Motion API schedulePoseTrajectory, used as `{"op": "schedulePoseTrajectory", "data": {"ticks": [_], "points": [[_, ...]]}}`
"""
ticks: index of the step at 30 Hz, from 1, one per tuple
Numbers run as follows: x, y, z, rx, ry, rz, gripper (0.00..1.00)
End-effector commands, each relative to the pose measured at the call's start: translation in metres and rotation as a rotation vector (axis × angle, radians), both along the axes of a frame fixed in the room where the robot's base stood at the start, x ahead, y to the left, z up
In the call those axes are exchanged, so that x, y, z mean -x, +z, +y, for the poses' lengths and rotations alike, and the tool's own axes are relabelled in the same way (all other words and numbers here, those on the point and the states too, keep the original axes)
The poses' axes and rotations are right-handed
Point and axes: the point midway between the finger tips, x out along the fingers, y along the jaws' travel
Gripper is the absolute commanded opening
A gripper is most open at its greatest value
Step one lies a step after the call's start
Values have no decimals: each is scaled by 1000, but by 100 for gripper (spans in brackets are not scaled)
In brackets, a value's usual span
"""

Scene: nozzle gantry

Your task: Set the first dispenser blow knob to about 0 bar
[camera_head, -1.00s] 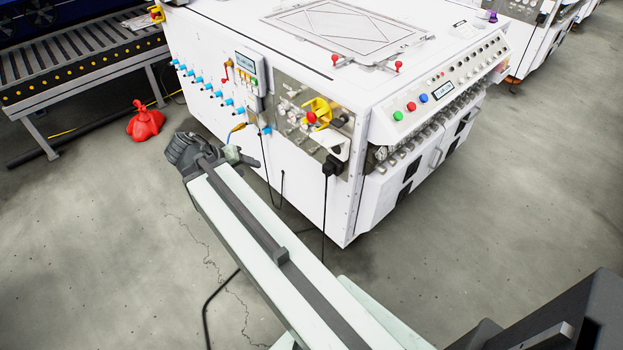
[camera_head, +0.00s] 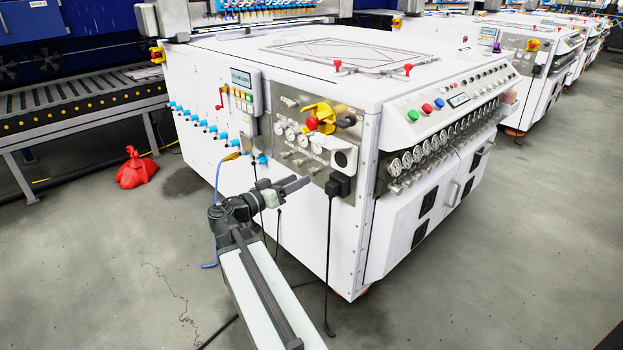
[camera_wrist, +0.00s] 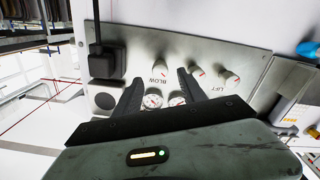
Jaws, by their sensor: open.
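In the wrist view a steel panel (camera_wrist: 215,62) carries several small pale knobs with red marks. One knob (camera_wrist: 160,67) sits beside the upside-down word BLOW; I cannot read its setting or any dispenser number. My gripper (camera_wrist: 160,76) is open and empty. Its dark fingers lie either side of the BLOW label, with the BLOW knob showing between and just beyond their tips. In the head view my gripper (camera_head: 304,182) is near the lower edge of the steel panel (camera_head: 285,112) on the white machine. The knob is too small to tell there.
Gauges (camera_wrist: 153,98) show between my fingers. A black plug with a cable (camera_wrist: 103,62) is at the panel's left in the wrist view. A red-and-yellow switch (camera_head: 313,122) stands out from the panel above my gripper. Blue fittings (camera_head: 205,125) line the machine's side.

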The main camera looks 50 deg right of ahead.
Motion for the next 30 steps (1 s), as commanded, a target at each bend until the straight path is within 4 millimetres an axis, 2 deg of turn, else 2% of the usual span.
{"op": "schedulePoseTrajectory", "data": {"ticks": [3, 9, 12, 19, 20, 24, 25, 27, 30], "points": [[2, 0, -25, -1, -5, 1, 48], [4, 0, -55, -1, -3, 1, 48], [5, 0, -61, -1, -3, 1, 48], [5, -1, -62, -2, -1, 1, 48], [5, -1, -62, -2, -2, 1, 45], [5, -1, -62, -2, -2, 1, 6], [5, -1, -62, -2, -2, 1, 0], [6, -1, -68, -2, -5, 1, 0], [6, -1, -64, -2, -3, 4, 0]]}}
